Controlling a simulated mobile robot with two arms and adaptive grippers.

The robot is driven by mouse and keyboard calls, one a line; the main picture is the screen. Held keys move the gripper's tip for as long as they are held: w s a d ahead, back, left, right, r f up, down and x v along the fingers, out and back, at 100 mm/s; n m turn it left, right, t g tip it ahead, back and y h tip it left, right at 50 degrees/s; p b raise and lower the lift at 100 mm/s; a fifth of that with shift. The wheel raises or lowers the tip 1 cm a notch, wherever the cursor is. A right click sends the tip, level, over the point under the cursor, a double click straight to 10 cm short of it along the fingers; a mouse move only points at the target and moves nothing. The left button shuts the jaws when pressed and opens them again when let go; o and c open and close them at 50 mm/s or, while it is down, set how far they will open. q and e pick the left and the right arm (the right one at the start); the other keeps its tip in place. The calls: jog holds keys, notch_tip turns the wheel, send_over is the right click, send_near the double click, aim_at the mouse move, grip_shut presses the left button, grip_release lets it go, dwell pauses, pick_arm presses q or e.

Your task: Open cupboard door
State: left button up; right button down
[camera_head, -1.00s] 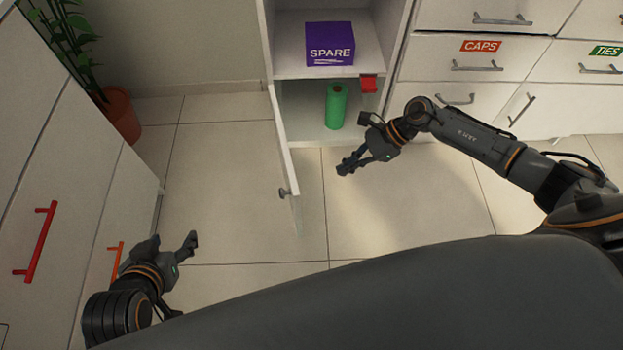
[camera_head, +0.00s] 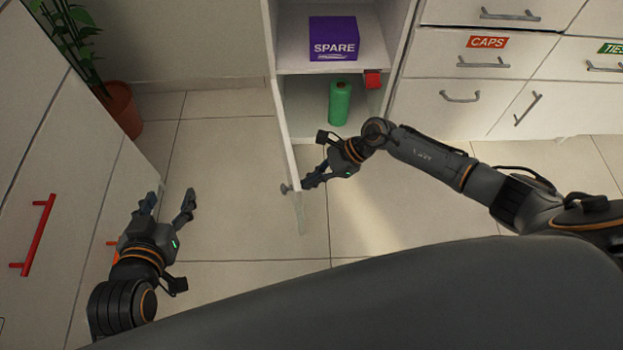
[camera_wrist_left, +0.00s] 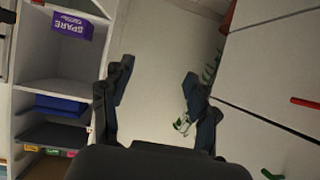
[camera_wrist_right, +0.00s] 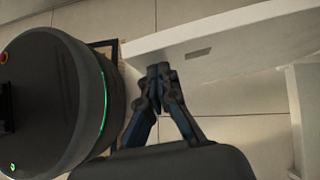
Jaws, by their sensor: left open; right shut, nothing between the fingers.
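The white cupboard door (camera_head: 288,145) stands swung out from the left side of the open cupboard (camera_head: 300,108). Its small grey knob (camera_head: 285,188) is on the outer face, to the left. My right gripper (camera_head: 307,183) is shut and empty, at the inner face of the door near its free end. In the right wrist view its fingertips (camera_wrist_right: 158,72) are close against the white door panel (camera_wrist_right: 230,42); I cannot tell if they touch. My left gripper (camera_head: 172,200) is open and empty, left of the door and apart from it.
The cupboard holds a purple SPARE box (camera_head: 333,40) and a green cylinder (camera_head: 339,103). A red piece (camera_head: 373,79) sits at its right edge. White drawers (camera_head: 462,78) stand right. A cabinet with a red handle (camera_head: 37,235) and a potted plant (camera_head: 122,110) are left. The floor left of the door is clear.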

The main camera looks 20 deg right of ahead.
aim_at(297, 183)
jog(key=shift+a, duration=0.1)
jog(key=shift+m+t, duration=0.5)
jog(key=shift+m, duration=0.2)
jog(key=a+p, duration=0.3)
jog(key=a, duration=0.2)
jog(key=shift+w+r, duration=0.1)
pick_arm(q)
jog(key=s+a+f+g+y, duration=0.1)
jog(key=s+a+f+g, duration=0.1)
jog(key=s, duration=0.4)
jog(key=s+a+f+g+y, duration=0.1)
jog(key=s+a+f+g, duration=0.1)
jog(key=s+f+g, duration=0.3)
jog(key=shift+s+a+f+g, duration=0.35)
jog(key=shift+s+g, duration=0.45)
jog(key=shift+s, duration=0.45)
pick_arm(e)
jog(key=a, duration=0.3)
jog(key=w+a, duration=0.1)
jog(key=a, duration=0.1)
